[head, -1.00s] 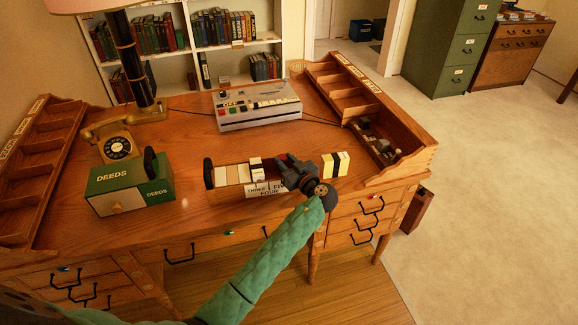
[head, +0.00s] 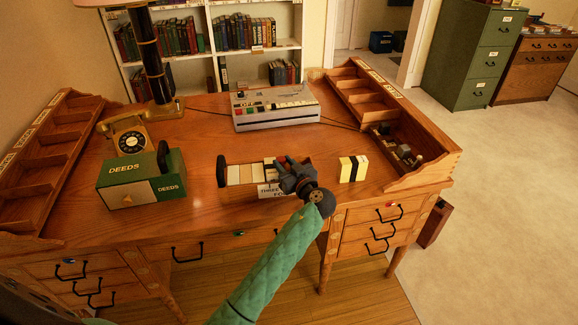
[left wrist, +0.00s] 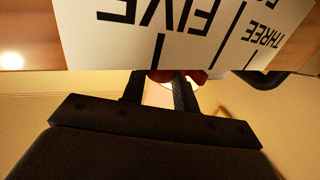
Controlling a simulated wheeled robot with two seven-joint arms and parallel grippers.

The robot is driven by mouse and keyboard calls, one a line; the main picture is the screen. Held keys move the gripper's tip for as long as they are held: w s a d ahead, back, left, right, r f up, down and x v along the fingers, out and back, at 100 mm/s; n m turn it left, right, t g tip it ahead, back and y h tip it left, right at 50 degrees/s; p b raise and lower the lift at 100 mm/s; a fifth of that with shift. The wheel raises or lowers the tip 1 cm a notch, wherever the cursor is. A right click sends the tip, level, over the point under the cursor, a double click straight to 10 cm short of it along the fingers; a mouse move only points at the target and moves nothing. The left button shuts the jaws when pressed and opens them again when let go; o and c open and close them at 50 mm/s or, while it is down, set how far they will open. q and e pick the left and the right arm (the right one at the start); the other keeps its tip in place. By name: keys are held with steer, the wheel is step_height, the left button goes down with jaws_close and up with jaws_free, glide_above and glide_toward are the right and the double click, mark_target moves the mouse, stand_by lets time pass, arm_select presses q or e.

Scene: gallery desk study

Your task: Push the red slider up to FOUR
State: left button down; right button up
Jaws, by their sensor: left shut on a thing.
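The red slider (head: 281,160) shows as a small red bit at the tips of my left gripper (head: 284,165) in the head view. In the left wrist view the red piece (left wrist: 193,76) sits at the fingertips of my left gripper (left wrist: 160,85), which is shut on it. My gripper covers the label's right part. The label (left wrist: 225,35) appears upside down in the left wrist view, with FIVE near the slider. Its exact mark cannot be told. My right gripper is out of view.
A yellow and black block (head: 353,169) stands right of the box. A green DEEDS box (head: 126,185) and a telephone (head: 133,135) are on the left. A grey machine (head: 277,110) stands behind. Bare desk lies between.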

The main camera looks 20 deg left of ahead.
arm_select(q)
steer(key=c, duration=1.1)
jaws_free()
steer(key=shift+s, duration=0.1)
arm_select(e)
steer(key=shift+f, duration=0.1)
arm_select(q)
steer(key=b+v, duration=0.2)
steer(key=v, duration=0.5)
steer(key=shift+s+d+b, duration=0.15)
steer(key=shift+d+b, duration=0.15)
steer(key=shift+b, duration=0.05)
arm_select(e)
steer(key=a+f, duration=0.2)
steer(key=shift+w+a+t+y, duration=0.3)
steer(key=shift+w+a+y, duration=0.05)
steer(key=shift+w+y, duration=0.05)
